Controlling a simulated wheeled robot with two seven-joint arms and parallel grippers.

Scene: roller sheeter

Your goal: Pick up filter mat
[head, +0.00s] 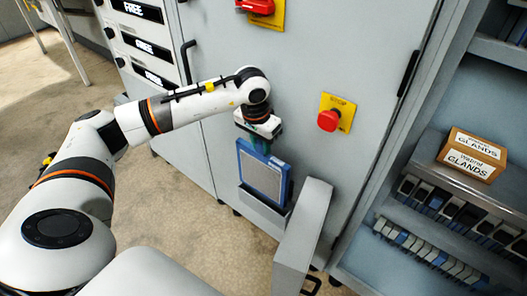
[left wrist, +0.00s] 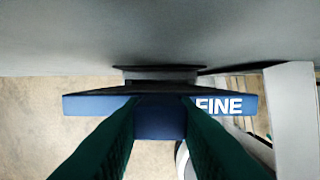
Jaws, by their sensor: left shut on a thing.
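The filter mat (head: 263,174) is a flat panel with a blue frame and a grey face. It stands upright against the grey cabinet front, its lower edge at a dark holder (head: 262,207). My left gripper (head: 262,148) reaches down to its top edge. In the left wrist view the green fingers (left wrist: 160,118) are shut on the middle of the mat's blue edge. The filter mat (left wrist: 88,104) shows white lettering "FINE" at its right end there. I cannot tell how deep the mat sits in the holder. My right gripper is out of view.
A red stop button (head: 328,120) on a yellow plate is right of my gripper. A grey open panel (head: 303,235) stands close right of the mat. A shelf unit with a box of glands (head: 471,156) is at the right. Floor is free at the left.

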